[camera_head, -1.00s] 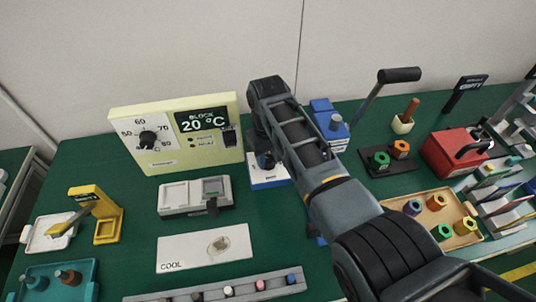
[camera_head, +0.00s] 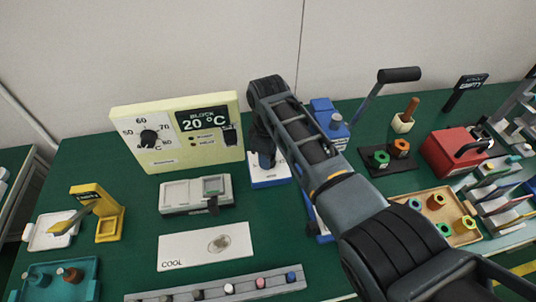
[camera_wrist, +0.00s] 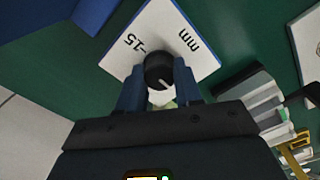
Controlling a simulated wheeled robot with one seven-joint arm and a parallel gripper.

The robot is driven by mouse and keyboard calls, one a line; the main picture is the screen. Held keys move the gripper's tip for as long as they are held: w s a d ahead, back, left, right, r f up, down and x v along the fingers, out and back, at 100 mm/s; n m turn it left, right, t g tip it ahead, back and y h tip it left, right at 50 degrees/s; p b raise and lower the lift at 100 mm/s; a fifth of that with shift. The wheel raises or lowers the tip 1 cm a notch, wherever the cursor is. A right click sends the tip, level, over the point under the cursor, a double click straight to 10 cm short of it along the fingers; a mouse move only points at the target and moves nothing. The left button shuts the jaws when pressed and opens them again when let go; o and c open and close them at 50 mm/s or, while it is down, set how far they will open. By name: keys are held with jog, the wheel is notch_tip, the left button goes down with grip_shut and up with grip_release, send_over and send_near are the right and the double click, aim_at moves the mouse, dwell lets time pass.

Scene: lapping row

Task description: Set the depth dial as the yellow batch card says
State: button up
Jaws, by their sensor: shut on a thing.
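The depth dial is a black knob (camera_wrist: 158,68) on a white plate (camera_wrist: 120,60) printed "-15" and "mm" in the wrist view. My gripper (camera_wrist: 158,88) is shut on the knob, with one dark blue finger on each side. A short pale mark shows on the knob's near edge; most of the scale is hidden by my fingers. In the head view the white dial plate (camera_head: 270,180) lies on the green table, and my gripper (camera_head: 263,158) hides the knob. I cannot make out a yellow batch card.
A cream panel (camera_head: 170,105) reading "BLOCK 20 °C" stands behind left. A grey device (camera_head: 180,196) and a "COOL" plate (camera_head: 185,255) lie left of the dial. A blue machine (camera_head: 328,125) stands close on the right, partly behind my arm.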

jog(key=shift+r, duration=0.1)
dwell(0.3)
jog(key=o, duration=1)
jog(key=shift+o, duration=0.2)
jog(key=shift+r, duration=3.85)
